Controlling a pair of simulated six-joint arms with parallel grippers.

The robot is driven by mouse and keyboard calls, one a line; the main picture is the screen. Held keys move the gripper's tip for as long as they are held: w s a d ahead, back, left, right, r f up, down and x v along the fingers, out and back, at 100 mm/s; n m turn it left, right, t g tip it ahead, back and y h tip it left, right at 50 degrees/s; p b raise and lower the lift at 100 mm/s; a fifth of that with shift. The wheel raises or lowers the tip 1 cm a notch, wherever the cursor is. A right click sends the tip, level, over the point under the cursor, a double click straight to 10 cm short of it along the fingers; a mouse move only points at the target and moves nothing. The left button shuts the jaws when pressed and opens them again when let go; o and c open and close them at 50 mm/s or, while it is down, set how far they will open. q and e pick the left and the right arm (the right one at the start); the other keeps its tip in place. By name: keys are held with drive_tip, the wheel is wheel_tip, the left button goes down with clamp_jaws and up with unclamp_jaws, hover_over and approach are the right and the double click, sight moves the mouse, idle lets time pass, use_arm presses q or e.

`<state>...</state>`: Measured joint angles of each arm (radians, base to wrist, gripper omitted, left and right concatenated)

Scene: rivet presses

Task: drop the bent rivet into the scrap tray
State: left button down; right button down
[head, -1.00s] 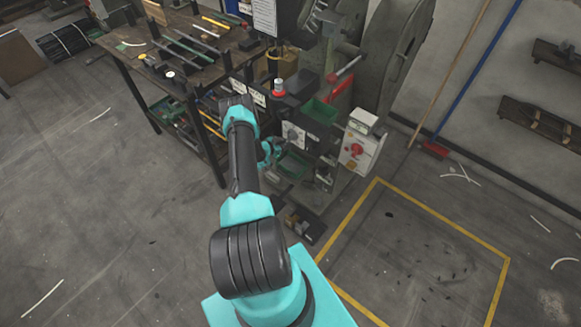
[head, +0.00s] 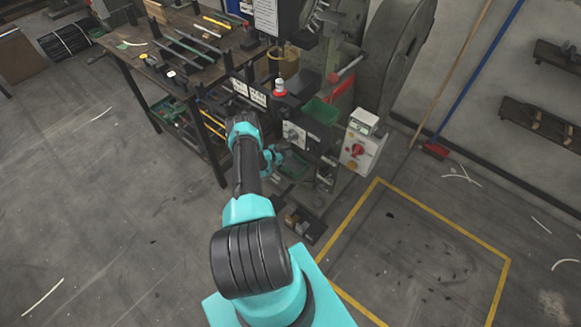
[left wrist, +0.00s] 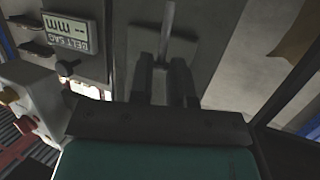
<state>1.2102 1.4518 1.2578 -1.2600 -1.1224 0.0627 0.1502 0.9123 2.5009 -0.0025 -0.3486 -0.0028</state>
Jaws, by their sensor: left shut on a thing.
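My left gripper (head: 281,158) is low in front of the press, partly hidden by its own wrist in the head view. In the left wrist view the left gripper (left wrist: 166,75) is shut on a thin pale grey shank, the bent rivet (left wrist: 167,28), which sticks out past the fingertips. The rivet is too small to make out in the head view. My right gripper is not in view.
A green bin (head: 321,111) stands higher on the press. A white control box (head: 359,146) with a red knob is to its right. A workbench (head: 180,55) with tools is at left. A dark box (head: 305,226) sits on the floor in front. The yellow-marked floor is clear.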

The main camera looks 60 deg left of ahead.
use_arm(q)
drive_tip(key=c, duration=1)
unclamp_jaws()
drive_tip(key=shift+s, duration=0.15)
drive_tip(key=v, duration=1.7)
drive_tip(key=shift+r, duration=0.1)
